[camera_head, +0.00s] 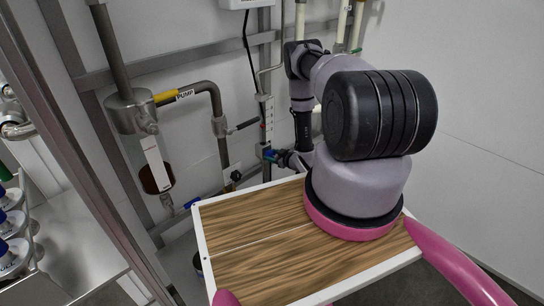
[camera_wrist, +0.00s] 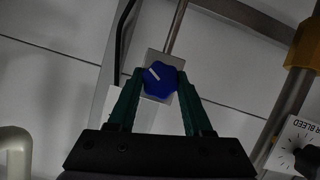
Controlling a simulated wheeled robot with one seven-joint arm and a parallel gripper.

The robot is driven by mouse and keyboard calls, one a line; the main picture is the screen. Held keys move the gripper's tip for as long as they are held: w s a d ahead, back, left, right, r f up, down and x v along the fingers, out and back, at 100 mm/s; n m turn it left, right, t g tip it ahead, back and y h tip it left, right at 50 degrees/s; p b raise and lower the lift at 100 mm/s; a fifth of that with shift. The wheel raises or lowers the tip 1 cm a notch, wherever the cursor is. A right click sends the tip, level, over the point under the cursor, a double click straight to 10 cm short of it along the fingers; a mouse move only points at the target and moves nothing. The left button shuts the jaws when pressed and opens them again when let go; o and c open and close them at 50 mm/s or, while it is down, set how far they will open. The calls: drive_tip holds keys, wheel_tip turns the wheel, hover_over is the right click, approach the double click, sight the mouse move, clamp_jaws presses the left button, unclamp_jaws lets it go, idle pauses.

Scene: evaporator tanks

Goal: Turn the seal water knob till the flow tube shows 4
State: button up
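A blue lobed knob (camera_wrist: 160,79) with a white pointer line sits on a grey square plate in the wrist view. The pointer slants to the upper left. My gripper (camera_wrist: 161,74) has its green fingers on either side of the knob, their tips very close to its edges. I cannot tell if they press on it. In the head view the knob looks like a small blue spot (camera_head: 269,154), partly hidden by my gripper (camera_head: 276,156). A narrow upright tube with a scale (camera_head: 268,120) stands just above it. Its reading is too small to make out.
A black knob on a plate marked "AIR BLEED" (camera_wrist: 307,158) is at the right of the wrist view. A pipe labelled "PUMP" (camera_head: 184,94), a hanging tank (camera_head: 155,168) and grey frame bars stand left of my arm. A white wall is at right.

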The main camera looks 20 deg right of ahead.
clamp_jaws()
drive_tip(key=shift+n+h, duration=0.3)
drive_tip(key=shift+n, duration=0.3)
drive_tip(key=o, duration=0.8)
unclamp_jaws()
drive_tip(key=shift+s, duration=0.1)
drive_tip(key=v, duration=1)
drive_tip(key=shift+s, duration=0.35)
